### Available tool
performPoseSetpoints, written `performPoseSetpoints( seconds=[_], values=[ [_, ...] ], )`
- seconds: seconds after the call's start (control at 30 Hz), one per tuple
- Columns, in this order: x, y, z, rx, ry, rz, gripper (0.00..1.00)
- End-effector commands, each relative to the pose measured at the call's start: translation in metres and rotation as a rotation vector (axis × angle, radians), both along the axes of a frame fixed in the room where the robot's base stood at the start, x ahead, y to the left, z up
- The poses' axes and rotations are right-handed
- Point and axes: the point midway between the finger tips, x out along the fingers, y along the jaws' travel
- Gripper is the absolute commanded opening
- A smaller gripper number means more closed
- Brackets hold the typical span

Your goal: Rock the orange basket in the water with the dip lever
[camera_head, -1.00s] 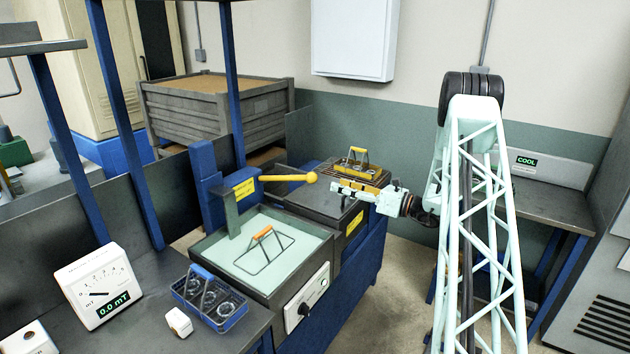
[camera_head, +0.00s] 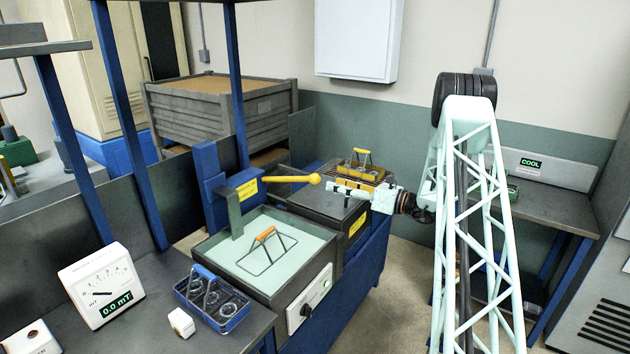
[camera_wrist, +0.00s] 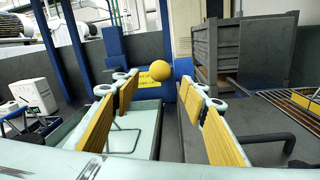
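The orange-handled basket (camera_head: 266,236) sits in the pale water of the square tank (camera_head: 213,250); only its handle and wire frame show clearly. The dip lever (camera_head: 290,179) is a yellow bar with a round knob, reaching right from the blue post behind the tank. My gripper (camera_head: 332,189) is just right of the knob and seems apart from it. In the wrist view my gripper (camera_wrist: 158,88) is open, its yellow-padded fingers spread wide. The lever's knob (camera_wrist: 161,70) shows between and beyond the fingertips, with nothing held.
A blue basket with rings (camera_head: 231,322) and a meter reading 0.0 mT (camera_head: 97,284) stand on the left bench. A yellow-handled basket (camera_head: 361,171) sits on the dark unit behind the tank. A bench with a COOL display (camera_head: 530,163) is at right.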

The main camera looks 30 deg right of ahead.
Motion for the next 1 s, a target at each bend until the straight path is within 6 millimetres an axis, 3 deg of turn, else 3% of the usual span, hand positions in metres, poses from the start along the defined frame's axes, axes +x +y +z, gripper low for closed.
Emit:
performPoseSetpoints(
  seconds=[0.6,1.0],
  values=[
    [0.071,0.038,0.001,0.0,-0.002,0.001,0.4],
    [0.089,0.048,0.0,-0.001,0.0,0.0,0.4]
  ],
)
